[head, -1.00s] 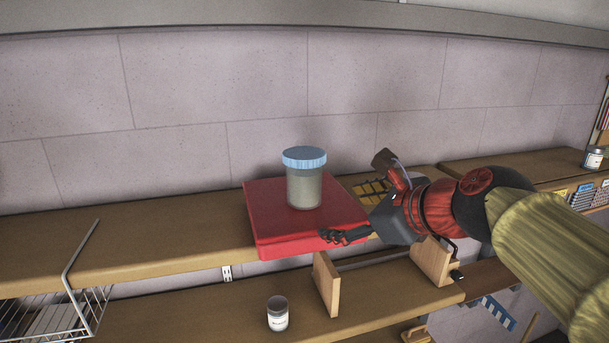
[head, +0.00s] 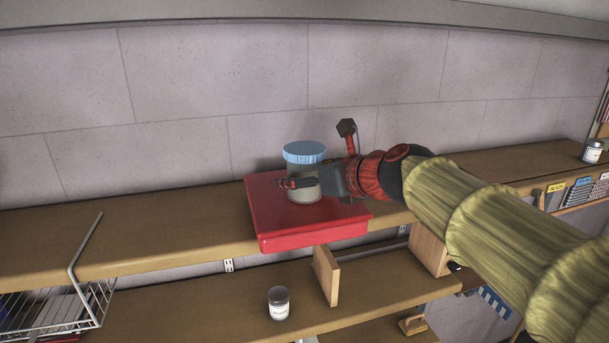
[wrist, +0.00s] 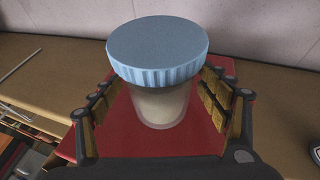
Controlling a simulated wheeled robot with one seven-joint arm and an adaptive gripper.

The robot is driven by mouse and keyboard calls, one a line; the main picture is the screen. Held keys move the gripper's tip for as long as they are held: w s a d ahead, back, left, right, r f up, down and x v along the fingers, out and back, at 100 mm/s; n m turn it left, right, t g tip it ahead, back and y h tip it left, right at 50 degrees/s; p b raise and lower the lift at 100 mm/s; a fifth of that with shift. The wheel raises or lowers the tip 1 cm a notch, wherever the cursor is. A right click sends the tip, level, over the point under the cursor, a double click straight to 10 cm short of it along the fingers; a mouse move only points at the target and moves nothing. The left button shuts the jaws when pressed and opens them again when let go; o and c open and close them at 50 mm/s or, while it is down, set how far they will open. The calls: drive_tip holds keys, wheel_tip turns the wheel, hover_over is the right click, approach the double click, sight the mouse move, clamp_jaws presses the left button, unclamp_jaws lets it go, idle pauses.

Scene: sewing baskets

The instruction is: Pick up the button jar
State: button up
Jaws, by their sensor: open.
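The button jar is a clear jar with pale contents and a ribbed blue lid (head: 305,153). It stands upright on a red box (head: 310,235) on the upper shelf. My gripper (head: 296,183) is at the jar's body, below the lid, reaching in from the right. In the wrist view the jar (wrist: 160,105) is between the two open fingers of my gripper (wrist: 160,108), with a gap showing on each side. In the head view one finger crosses in front of the jar and hides part of its body.
The wooden upper shelf (head: 150,243) is clear left of the red box. A wall stands close behind. A small lidded jar (head: 279,303) is on the lower shelf, beside a wooden bracket (head: 326,275). A wire basket (head: 60,300) is at lower left.

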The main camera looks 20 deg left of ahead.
drive_tip(key=shift+w+a+f, duration=0.1)
drive_tip(key=shift+w+a, duration=0.15)
drive_tip(key=shift+s+d, duration=0.15)
drive_tip(key=shift+s, duration=0.05)
drive_tip(key=shift+c, duration=0.5)
drive_tip(key=shift+w, duration=0.1)
drive_tip(key=shift+c, duration=1.3)
drive_tip(key=c, duration=1.2)
